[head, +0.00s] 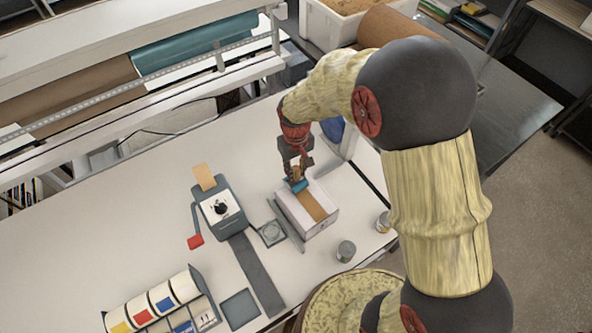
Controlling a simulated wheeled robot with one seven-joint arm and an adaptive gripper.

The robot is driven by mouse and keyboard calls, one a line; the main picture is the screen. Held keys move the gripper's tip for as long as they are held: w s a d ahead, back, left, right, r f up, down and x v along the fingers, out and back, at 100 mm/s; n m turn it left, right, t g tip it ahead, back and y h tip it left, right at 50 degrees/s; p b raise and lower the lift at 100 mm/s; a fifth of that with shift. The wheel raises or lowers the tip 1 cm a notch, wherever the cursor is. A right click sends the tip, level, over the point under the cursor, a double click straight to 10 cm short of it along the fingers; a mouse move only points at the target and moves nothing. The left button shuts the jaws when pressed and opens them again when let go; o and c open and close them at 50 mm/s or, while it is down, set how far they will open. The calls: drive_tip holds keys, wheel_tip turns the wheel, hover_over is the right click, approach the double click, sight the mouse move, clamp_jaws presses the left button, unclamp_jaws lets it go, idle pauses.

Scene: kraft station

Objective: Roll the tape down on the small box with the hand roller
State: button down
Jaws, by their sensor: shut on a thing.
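The small box (291,224) is pale and sits on the white table, with a brown strip of tape (313,206) running along its top. My gripper (297,172) is above the far end of the box and is shut on the hand roller (299,185). The roller's blue cylinder is at the far end of the tape, low over the box top. I cannot tell whether it touches the tape. The roller's handle is mostly hidden between the fingers.
A tape dispenser (221,208) with a red-ended crank stands left of the box. A dark square pad (271,233) lies between them. Two small cans (346,251) (383,222) stand right of the box. A rack of coloured rolls (150,305) is at front left.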

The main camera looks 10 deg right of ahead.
drive_tip(key=shift+f+b, duration=0.45)
drive_tip(key=shift+f, duration=0.2)
idle(0.4)
drive_tip(key=shift+s, duration=0.1)
idle(0.3)
drive_tip(key=shift+s+d, duration=0.25)
drive_tip(key=shift+s, duration=0.25)
drive_tip(key=shift+s+d, duration=0.25)
drive_tip(key=shift+s, duration=0.25)
drive_tip(key=shift+s, duration=0.1)
drive_tip(key=shift+s+d, duration=0.45)
drive_tip(key=shift+s, duration=0.4)
drive_tip(key=shift+s, duration=0.1)
drive_tip(key=shift+s+d, duration=0.5)
drive_tip(key=shift+s, duration=0.4)
drive_tip(key=shift+s+d+p, duration=0.15)
drive_tip(key=shift+s+d, duration=0.1)
drive_tip(key=shift+s, duration=0.25)
drive_tip(key=shift+s+d+p, duration=0.15)
drive_tip(key=shift+s+d, duration=0.05)
drive_tip(key=shift+s, duration=0.25)
drive_tip(key=shift+s, duration=0.1)
